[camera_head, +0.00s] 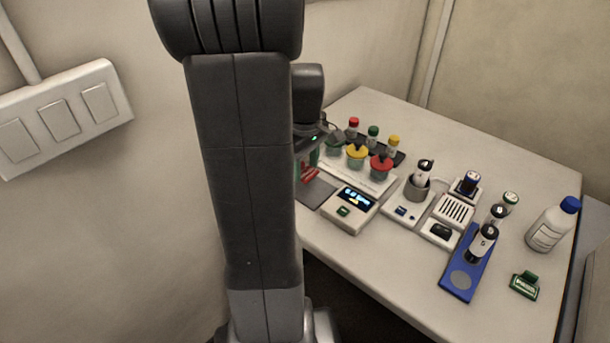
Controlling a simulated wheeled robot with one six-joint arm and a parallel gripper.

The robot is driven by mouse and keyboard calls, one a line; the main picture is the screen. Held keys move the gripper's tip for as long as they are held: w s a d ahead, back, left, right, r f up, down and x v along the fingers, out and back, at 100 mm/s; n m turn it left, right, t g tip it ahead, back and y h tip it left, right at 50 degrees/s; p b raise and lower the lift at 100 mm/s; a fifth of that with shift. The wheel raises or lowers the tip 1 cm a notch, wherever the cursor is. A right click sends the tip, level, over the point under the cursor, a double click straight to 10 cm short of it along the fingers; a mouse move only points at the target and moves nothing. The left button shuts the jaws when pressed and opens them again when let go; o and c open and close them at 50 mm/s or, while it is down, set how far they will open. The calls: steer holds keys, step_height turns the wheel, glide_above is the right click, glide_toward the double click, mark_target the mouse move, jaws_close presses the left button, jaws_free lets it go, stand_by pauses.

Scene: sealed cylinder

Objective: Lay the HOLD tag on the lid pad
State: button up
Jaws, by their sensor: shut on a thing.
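My gripper (309,148) shows only in part at the table's left end; my own arm hides most of it. Just below it is a small red piece (310,174), which appears to be the HOLD tag in its jaws; its lettering cannot be read. A dark grey flat pad (316,193) lies under the red piece, and a gap between them cannot be judged. I cannot tell which surface is the lid pad. A blue plate (455,287) at the front right carries a bare grey disc and black-and-white vials (482,243).
A white box with a lit display (354,197) stands right of the dark pad. Behind it are jars with yellow (357,152) and red (381,163) lids. A green tag (525,284) and a blue-capped bottle (553,224) stand at right.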

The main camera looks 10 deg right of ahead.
mark_target(306, 172)
steer(key=shift+f, duration=1.85)
steer(key=shift+f, duration=0.2)
steer(key=o, duration=0.9)
steer(key=shift+o, duration=0.2)
steer(key=shift+r, duration=0.1)
step_height(306, 172, up, 12)
steer(key=shift+r, duration=0.15)
